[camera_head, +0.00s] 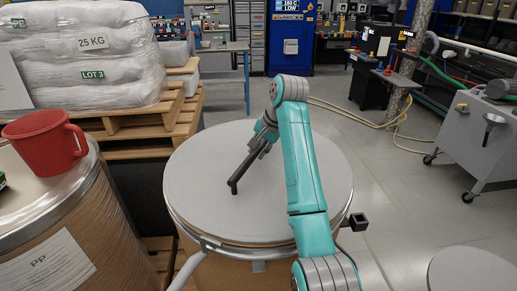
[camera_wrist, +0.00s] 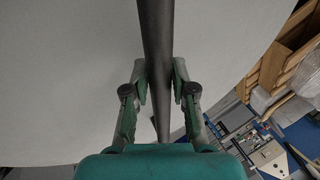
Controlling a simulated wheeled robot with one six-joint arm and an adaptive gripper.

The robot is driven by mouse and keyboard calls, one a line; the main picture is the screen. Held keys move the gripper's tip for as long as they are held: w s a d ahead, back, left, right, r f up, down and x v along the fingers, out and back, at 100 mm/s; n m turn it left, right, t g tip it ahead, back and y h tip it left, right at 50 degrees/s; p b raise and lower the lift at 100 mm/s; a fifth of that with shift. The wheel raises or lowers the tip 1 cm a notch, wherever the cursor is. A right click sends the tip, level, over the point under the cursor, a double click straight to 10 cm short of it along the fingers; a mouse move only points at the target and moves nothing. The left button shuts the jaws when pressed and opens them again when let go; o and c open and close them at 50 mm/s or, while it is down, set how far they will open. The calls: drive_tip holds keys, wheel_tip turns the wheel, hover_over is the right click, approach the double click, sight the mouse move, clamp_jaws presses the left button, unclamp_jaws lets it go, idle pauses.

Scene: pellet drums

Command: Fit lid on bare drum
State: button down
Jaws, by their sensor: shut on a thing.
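A large grey round lid (camera_head: 225,205) lies level over the top of a brown drum (camera_head: 228,268) in the middle of the head view. I cannot tell whether it is fully seated on the rim. A dark bar (camera_head: 240,178) stands over the lid, its bent near end reaching down to the surface. My gripper (camera_head: 264,142) is shut on this bar above the far part of the lid. In the wrist view, the bar (camera_wrist: 153,30) runs between both fingers of the gripper (camera_wrist: 160,90), with the grey lid (camera_wrist: 70,80) behind it.
A left drum (camera_head: 45,250) marked PP carries a red mug (camera_head: 44,142). White sacks (camera_head: 85,60) lie on a wooden pallet (camera_head: 135,150) behind. Another grey disc (camera_head: 472,272) is at bottom right.

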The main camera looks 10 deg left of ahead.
drive_tip(key=shift+f, duration=0.2)
idle(0.5)
drive_tip(key=c, duration=1)
unclamp_jaws()
drive_tip(key=shift+o, duration=0.9)
drive_tip(key=shift+f, duration=0.2)
drive_tip(key=o, duration=0.4)
drive_tip(key=shift+o, duration=0.2)
drive_tip(key=shift+r, duration=0.1)
drive_tip(key=shift+r, duration=3.5)
drive_tip(key=shift+w, duration=0.1)
